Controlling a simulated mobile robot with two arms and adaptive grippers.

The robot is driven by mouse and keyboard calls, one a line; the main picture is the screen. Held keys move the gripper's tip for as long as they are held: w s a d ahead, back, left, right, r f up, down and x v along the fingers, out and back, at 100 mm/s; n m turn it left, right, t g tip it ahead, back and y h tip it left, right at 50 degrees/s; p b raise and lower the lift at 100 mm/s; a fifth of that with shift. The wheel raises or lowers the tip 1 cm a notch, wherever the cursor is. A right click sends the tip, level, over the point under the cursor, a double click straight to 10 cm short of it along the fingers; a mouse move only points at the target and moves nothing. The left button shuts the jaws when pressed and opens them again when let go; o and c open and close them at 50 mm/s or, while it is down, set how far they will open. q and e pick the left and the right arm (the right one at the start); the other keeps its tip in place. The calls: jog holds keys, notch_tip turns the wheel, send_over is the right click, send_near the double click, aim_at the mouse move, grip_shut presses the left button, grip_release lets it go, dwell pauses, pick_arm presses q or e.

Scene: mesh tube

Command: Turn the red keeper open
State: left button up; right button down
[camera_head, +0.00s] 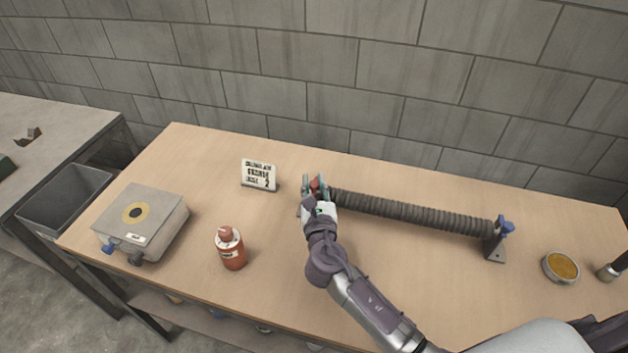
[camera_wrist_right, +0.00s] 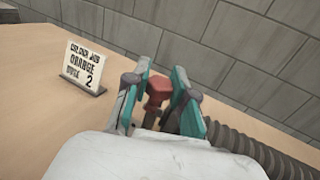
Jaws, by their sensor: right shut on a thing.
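The red keeper (camera_wrist_right: 158,90) sits at the left end of the dark ribbed mesh tube (camera_head: 412,211). In the head view only a bit of the keeper (camera_head: 315,184) shows between my fingers. My right gripper (camera_head: 316,188) is shut on the keeper. In the right wrist view its teal-padded fingers (camera_wrist_right: 158,100) stand on either side of the red part. The tube (camera_wrist_right: 245,146) runs off to the right. A blue keeper (camera_head: 506,226) sits at its right end on a dark bracket (camera_head: 494,246). My left gripper does not show.
A sign card (camera_head: 259,175) stands left of my gripper; it also shows in the right wrist view (camera_wrist_right: 84,68). A red bottle (camera_head: 230,248), a grey box (camera_head: 143,221) and a dark bin (camera_head: 66,198) are to the left. A round amber dish (camera_head: 561,267) is at the right.

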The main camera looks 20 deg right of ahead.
jog(key=n+y+p, duration=0.1)
jog(key=y, duration=0.1)
jog(key=shift+d+r+n+y, duration=0.1)
jog(key=shift+n+y, duration=0.8)
jog(key=shift+y, duration=0.2)
jog(key=n+y, duration=0.1)
jog(key=y, duration=0.1)
jog(key=shift+f+n+y, duration=0.2)
jog(key=shift+n+y, duration=0.2)
jog(key=shift+f+n+y+b, duration=0.1)
jog(key=shift+n+y+b, duration=0.4)
jog(key=shift+y+b, duration=0.2)
jog(key=n+g+y+b, duration=0.1)
jog(key=n+y+b, duration=0.1)
jog(key=y+b, duration=0.1)
jog(key=n+g+y+b, duration=0.2)
jog(key=y+b, duration=0.1)
jog(key=shift+f, duration=0.1)
jog(key=shift+r+n+g+y+b, duration=0.25)
jog(key=shift+n+g+y+b, duration=0.3)
jog(key=shift+b, duration=0.2)
jog(key=c, duration=0.9)
grip_release()
jog(key=shift+c, duration=0.2)
